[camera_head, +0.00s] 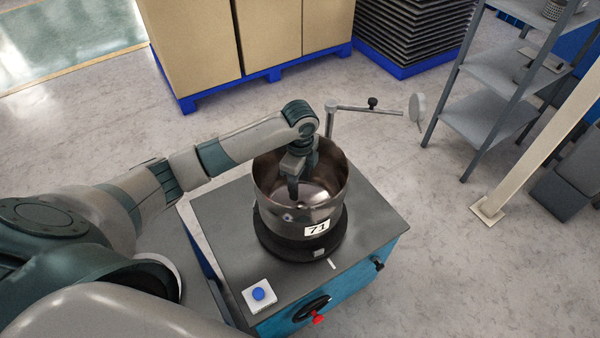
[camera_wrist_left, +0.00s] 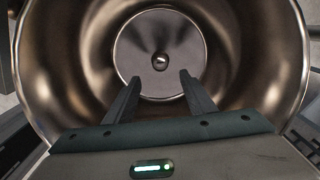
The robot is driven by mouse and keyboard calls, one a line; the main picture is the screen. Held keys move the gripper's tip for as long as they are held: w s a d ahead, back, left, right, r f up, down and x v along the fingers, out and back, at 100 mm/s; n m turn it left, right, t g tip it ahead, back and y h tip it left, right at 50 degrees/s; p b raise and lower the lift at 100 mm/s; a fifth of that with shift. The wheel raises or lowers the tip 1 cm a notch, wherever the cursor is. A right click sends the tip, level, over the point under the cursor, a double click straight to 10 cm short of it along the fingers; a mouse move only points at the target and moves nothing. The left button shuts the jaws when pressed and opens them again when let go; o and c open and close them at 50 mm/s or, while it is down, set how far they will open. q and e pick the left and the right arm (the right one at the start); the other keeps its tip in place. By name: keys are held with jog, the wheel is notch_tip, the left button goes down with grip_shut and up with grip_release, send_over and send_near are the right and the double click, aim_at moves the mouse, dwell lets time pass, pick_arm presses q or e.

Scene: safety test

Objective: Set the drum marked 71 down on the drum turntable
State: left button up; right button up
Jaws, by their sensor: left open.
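The drum marked 71 (camera_head: 270,188) is an open-topped shiny metal drum with a white 71 label at its front. It stands upright on the round black drum turntable (camera_head: 285,245) on top of a blue cabinet. My left gripper (camera_head: 297,190) reaches down into the drum's open mouth and is open. In the left wrist view its two fingers (camera_wrist_left: 160,88) are spread apart with nothing between them. Beyond them are the drum's inner wall (camera_wrist_left: 262,70) and its round floor with a small central knob (camera_wrist_left: 160,62). My right gripper is not in view.
The cabinet's dark top (camera_head: 375,220) carries a blue push button (camera_head: 258,294). A red-handled wheel (camera_head: 313,308) is on its front. A jointed stand arm with a round disc (camera_head: 417,107) rises behind the drum. Boxes (camera_head: 190,40) and grey shelves (camera_head: 480,115) stand behind.

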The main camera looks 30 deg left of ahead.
pick_arm(q)
notch_tip(320, 180, up, 5)
dwell(0.3)
notch_tip(320, 180, up, 7)
jog(key=p, duration=0.8)
dwell(0.7)
jog(key=shift+f, duration=0.1)
dwell(0.8)
